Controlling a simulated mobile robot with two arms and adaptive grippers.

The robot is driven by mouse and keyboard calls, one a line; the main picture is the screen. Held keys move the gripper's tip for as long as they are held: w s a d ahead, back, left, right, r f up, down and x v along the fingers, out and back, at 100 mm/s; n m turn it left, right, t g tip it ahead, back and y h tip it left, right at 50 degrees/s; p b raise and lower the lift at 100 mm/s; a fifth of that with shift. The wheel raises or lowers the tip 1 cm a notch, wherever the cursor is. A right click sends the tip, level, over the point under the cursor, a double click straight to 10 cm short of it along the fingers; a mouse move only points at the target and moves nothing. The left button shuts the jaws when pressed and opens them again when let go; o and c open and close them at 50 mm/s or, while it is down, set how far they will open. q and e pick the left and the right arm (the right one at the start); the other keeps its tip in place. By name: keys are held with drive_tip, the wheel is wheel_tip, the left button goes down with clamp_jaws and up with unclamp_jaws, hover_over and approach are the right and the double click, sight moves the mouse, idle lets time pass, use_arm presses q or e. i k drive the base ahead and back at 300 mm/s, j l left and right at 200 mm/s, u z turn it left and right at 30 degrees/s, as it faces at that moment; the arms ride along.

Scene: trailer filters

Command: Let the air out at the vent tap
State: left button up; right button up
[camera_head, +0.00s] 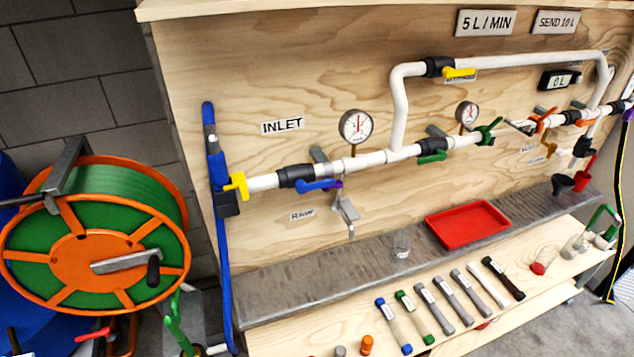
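White pipework (370,160) runs across a plywood panel (250,80). From left to right it carries a yellow valve handle (238,185) at the inlet, a blue lever (318,185), a green lever (432,157), a green butterfly handle (488,131) and an orange handle (545,120). A yellow lever (459,73) sits on the upper bypass pipe. A small metal tap (346,212) hangs below the pipe near the RAW label (302,214). I cannot tell which one is the vent tap; small labels at the right are unreadable. Neither gripper is in view.
A red tray (468,222) and a clear cup (401,243) stand on the grey ledge (300,270). Several cartridges (440,305) lie on the lower shelf. An orange and green hose reel (85,240) stands at the left. Two gauges (356,126) rise above the pipe.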

sight(560, 152)
drive_tip(key=i+l, duration=0.15)
drive_tip(key=l, duration=0.3)
drive_tip(key=i+l+z, duration=0.1)
drive_tip(key=l, duration=0.4)
drive_tip(key=i+l, duration=0.2)
drive_tip(key=l, duration=0.25)
drive_tip(key=i+l+z, duration=0.1)
drive_tip(key=l, duration=0.35)
drive_tip(key=i+l, duration=0.25)
drive_tip(key=l, duration=0.2)
drive_tip(key=i+l+z, duration=0.1)
drive_tip(key=l, duration=0.35)
drive_tip(key=i+l, duration=0.25)
drive_tip(key=l, duration=0.15)
drive_tip(key=i+l+z, duration=0.1)
drive_tip(key=l, duration=0.35)
drive_tip(key=i+l+u, duration=0.1)
drive_tip(key=u, duration=0.4)
drive_tip(key=l+u, duration=0.3)
drive_tip(key=u, duration=0.2)
drive_tip(key=l+u, duration=0.25)
drive_tip(key=u, duration=0.25)
drive_tip(key=l+u, duration=0.25)
drive_tip(key=u, duration=0.2)
